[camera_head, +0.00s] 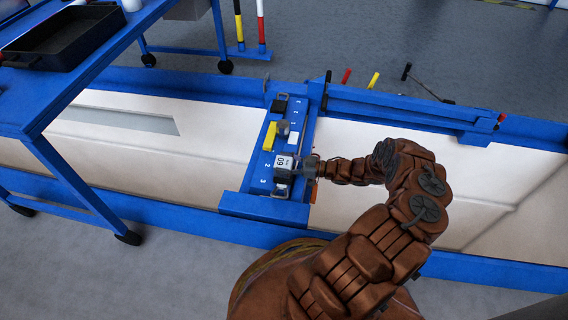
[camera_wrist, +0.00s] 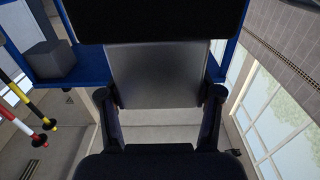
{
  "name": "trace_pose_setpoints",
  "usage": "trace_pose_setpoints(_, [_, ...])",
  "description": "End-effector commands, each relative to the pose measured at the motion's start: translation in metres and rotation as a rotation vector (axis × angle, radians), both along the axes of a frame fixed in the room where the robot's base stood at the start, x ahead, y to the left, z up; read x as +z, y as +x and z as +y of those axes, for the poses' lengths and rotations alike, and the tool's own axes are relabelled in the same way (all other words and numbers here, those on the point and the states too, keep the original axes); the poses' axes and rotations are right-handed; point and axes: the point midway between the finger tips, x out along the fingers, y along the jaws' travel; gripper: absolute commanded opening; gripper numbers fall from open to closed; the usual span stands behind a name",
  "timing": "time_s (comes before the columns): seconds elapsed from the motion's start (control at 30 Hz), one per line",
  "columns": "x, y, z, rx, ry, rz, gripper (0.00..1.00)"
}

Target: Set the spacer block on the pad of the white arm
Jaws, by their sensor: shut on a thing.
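The spacer block (camera_head: 284,162), dark with a white label reading 60, is at the tip of my gripper (camera_head: 303,168), over the near part of the blue jack beam in the head view. In the wrist view my gripper (camera_wrist: 160,102) has its fingers on both sides of a grey block face (camera_wrist: 156,75). I cannot tell whether the block touches the beam below. The white arm (camera_head: 293,138) is a small white piece just beyond the block. Its pad cannot be clearly told apart.
A yellow arm (camera_head: 270,136) lies left of the white one, with a small grey block (camera_head: 283,127) between them. The blue crossbeam (camera_head: 310,125) carries printed numbers. A blue table (camera_head: 100,75) with a black tray (camera_head: 65,40) stands at the left.

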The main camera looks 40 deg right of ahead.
Motion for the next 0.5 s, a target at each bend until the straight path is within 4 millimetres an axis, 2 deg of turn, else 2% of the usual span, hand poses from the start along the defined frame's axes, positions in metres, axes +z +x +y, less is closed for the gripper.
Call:
trace_pose_setpoints(0.03, [-0.0013,0.0001,0.0001,0.001,0.000,0.000,0.65])
trace_pose_setpoints(0.27, [-0.0004,-0.0001,0.0001,0.000,0.000,0.000,0.89])
trace_pose_setpoints(0.5, [-0.0005,-0.0001,0.0000,0.000,0.001,-0.001,0.89])
